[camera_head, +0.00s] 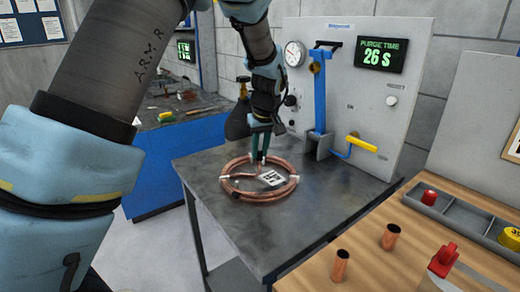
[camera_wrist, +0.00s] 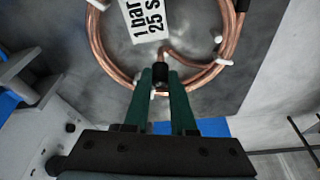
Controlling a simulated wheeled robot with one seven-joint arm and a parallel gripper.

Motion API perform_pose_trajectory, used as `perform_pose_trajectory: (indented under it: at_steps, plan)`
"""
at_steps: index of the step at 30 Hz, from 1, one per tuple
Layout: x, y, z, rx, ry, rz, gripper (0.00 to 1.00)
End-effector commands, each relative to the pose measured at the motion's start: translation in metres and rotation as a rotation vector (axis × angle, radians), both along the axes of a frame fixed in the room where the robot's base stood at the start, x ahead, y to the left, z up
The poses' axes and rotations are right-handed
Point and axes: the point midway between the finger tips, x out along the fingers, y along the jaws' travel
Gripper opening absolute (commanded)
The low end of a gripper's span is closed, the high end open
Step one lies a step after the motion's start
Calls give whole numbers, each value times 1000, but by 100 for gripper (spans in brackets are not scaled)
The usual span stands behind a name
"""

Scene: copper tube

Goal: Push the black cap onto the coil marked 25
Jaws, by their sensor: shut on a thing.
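The copper coil (camera_head: 232,193) lies flat on the grey metal table, with white ties around it. It also shows in the wrist view (camera_wrist: 103,50). Its white tag (camera_wrist: 147,22) reads "1 bar 25 s". My gripper (camera_head: 259,160) points down over the coil's far side. In the wrist view its green fingers (camera_wrist: 160,80) are shut on the black cap (camera_wrist: 160,71). A bent tube end of the coil reaches close to the cap. I cannot tell whether the cap is seated on it. Another dark piece (camera_head: 236,195) sits on the coil's near side.
A grey panel (camera_head: 420,60) behind the table carries a gauge, a blue lever fixture (camera_head: 320,95), a yellow handle (camera_head: 361,143) and a display reading "PURGE TIME 26 S". A wooden bench at right holds copper pieces (camera_head: 390,237) and a red-handled tool (camera_head: 442,260).

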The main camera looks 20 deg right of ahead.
Motion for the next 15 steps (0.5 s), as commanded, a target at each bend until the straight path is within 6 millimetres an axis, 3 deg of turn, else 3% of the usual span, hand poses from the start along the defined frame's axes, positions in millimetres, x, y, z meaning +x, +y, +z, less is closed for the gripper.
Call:
perform_pose_trajectory:
  at_steps: [15]
  plan:
    - [0, 0, -13, 1, 1, 0, 0]
